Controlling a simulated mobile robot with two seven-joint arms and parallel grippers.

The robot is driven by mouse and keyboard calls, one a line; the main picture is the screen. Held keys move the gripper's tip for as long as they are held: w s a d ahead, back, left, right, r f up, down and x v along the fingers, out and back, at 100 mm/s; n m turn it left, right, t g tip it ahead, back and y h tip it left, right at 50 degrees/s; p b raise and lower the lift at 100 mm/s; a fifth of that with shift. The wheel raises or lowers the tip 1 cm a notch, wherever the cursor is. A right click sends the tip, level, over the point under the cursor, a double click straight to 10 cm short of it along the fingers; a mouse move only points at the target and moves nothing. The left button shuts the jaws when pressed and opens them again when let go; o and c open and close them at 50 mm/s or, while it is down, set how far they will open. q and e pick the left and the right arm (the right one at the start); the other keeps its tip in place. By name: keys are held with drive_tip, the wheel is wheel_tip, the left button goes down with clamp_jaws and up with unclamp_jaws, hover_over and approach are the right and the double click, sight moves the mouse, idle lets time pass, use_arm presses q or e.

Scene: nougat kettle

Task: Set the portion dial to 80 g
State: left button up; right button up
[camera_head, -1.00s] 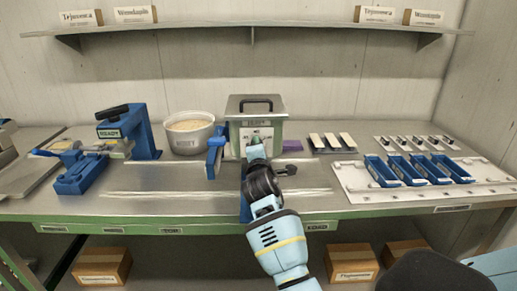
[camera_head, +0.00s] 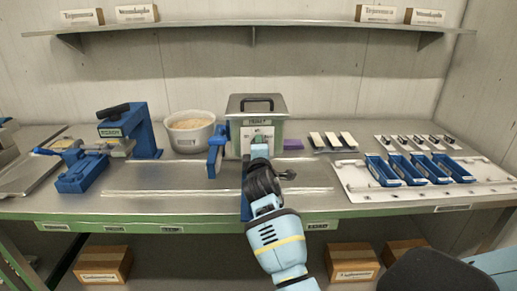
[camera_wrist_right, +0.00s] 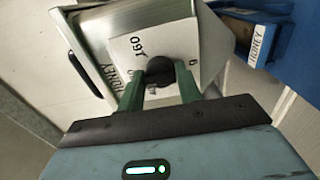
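The metal kettle (camera_head: 240,105) with a black lid handle stands at the middle back of the bench. Its pale front dial plate (camera_head: 249,133) is partly hidden by my right gripper (camera_head: 258,148). In the right wrist view, the dark round portion dial (camera_wrist_right: 160,70) sits on the white plate (camera_wrist_right: 130,50), which reads "160"; other marks are partly covered. The green fingers of my right gripper (camera_wrist_right: 160,82) lie on either side of the dial and appear closed on it. The dial's pointer and exact setting cannot be read. My left gripper is not in view.
A blue lever-like part (camera_head: 216,150) and a bowl of pale grains (camera_head: 190,131) stand left of the kettle. A blue press (camera_head: 140,130) is farther left. A purple block (camera_head: 293,145) lies right of the kettle; blue trays (camera_head: 405,170) stand farther right.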

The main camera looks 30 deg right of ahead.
drive_tip(key=o, duration=0.4)
drive_tip(key=v, duration=0.8)
drive_tip(key=shift+d, duration=0.1)
idle(0.5)
